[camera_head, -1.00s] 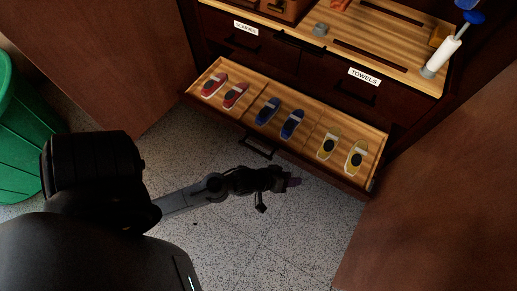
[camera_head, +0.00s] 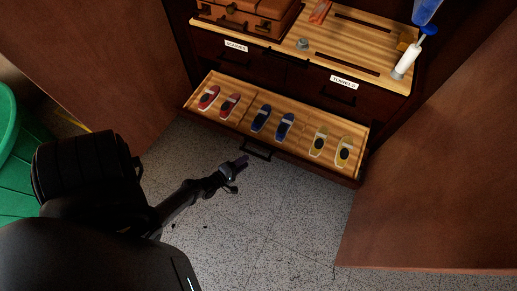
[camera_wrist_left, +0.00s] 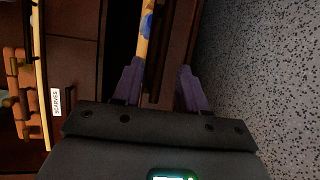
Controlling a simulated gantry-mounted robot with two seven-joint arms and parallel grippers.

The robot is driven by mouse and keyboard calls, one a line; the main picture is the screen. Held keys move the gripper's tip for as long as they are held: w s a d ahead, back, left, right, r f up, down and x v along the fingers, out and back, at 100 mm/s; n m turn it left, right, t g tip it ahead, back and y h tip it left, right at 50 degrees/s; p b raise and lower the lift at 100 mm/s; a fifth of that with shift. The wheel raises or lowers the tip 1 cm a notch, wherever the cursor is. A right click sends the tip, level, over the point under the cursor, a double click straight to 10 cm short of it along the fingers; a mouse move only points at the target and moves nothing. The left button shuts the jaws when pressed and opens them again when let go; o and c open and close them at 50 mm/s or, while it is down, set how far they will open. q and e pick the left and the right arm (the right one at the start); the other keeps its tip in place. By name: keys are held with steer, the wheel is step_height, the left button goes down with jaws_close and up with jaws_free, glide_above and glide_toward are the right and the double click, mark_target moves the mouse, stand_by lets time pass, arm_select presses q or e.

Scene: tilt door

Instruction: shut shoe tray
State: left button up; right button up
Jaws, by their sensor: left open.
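The shoe tray (camera_head: 297,143) is pulled out at the bottom of the dark cabinet. It holds a red pair (camera_head: 219,101), a blue pair (camera_head: 273,122) and a yellow pair (camera_head: 331,147) of shoes. Its black handle (camera_head: 256,153) is on the front. My left gripper (camera_head: 241,162) is open just in front of the handle, a little to its left; I cannot tell whether it touches. In the left wrist view, the tray's front edge (camera_wrist_left: 155,75) shows between the open purple fingers (camera_wrist_left: 160,85). My right gripper is not in view.
Above the tray are drawers labelled scarves and towels (camera_head: 344,82). The wooden top holds a brown case (camera_head: 248,15) and a white and blue pump bottle (camera_head: 408,58). Large brown door panels (camera_head: 432,185) flank the cabinet. A green bin (camera_head: 22,165) stands at left. The speckled floor is clear.

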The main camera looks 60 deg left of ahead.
arm_select(q)
steer(key=b+x, duration=0.4)
steer(key=x, duration=0.5)
steer(key=shift+a+f, duration=0.1)
steer(key=shift+a, duration=0.05)
steer(key=shift+c, duration=1.1)
steer(key=shift+w, duration=0.1)
jaws_close()
